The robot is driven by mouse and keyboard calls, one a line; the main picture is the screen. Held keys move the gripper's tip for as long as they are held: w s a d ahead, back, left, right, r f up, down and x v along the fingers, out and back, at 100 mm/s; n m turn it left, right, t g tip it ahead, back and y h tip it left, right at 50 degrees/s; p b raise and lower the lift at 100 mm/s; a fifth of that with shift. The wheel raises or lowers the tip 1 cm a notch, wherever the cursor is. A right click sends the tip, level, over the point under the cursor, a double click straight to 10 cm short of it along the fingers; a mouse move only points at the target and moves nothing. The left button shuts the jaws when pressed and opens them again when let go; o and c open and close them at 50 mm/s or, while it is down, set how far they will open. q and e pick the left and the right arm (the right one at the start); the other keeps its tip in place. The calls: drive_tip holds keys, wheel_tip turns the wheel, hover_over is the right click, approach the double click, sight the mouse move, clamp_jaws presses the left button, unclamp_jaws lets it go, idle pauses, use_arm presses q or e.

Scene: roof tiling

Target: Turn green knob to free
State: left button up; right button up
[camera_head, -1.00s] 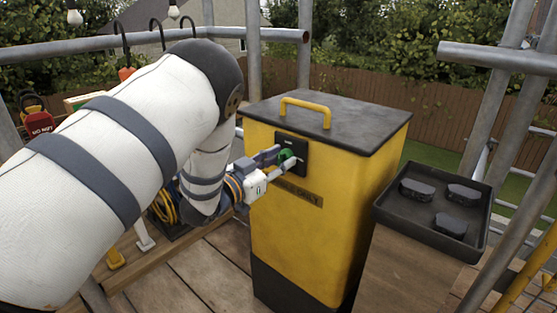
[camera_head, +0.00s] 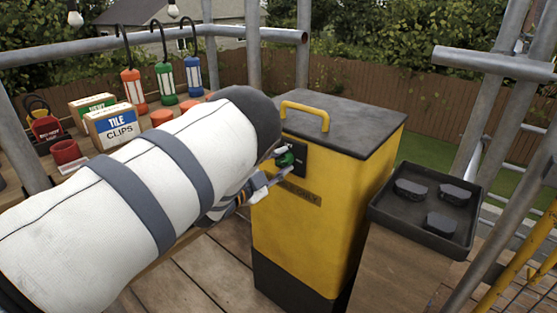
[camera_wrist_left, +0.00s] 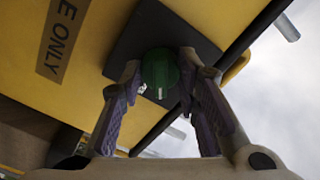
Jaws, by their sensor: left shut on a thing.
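The green knob (camera_head: 286,159) sits on a black plate (camera_head: 301,157) on the front of a yellow cabinet (camera_head: 322,225) with a dark lid. My left gripper (camera_head: 276,164) is at the knob, partly hidden behind my left arm. In the left wrist view, the two fingers (camera_wrist_left: 159,76) are shut on the green knob (camera_wrist_left: 160,68), one on each side. A small pale mark shows on the knob's lower edge. The plate (camera_wrist_left: 150,38) looks tilted in that view. Any lettering on the plate is too small or hidden to read. My right gripper is out of view.
A dark tray (camera_head: 377,214) with several black pieces stands right of the cabinet. A tile clips box (camera_head: 119,126), a red cup (camera_head: 65,152) and several hanging coloured lamps (camera_head: 165,80) are at the left behind my arm. Scaffold rails (camera_head: 130,45) surround the deck.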

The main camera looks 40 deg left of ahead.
use_arm(q)
drive_tip(key=m, duration=0.3)
drive_tip(key=shift+m+p, duration=0.3)
drive_tip(key=shift+m, duration=1.6)
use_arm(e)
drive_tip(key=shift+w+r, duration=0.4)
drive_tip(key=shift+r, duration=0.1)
use_arm(q)
drive_tip(key=o, duration=1.2)
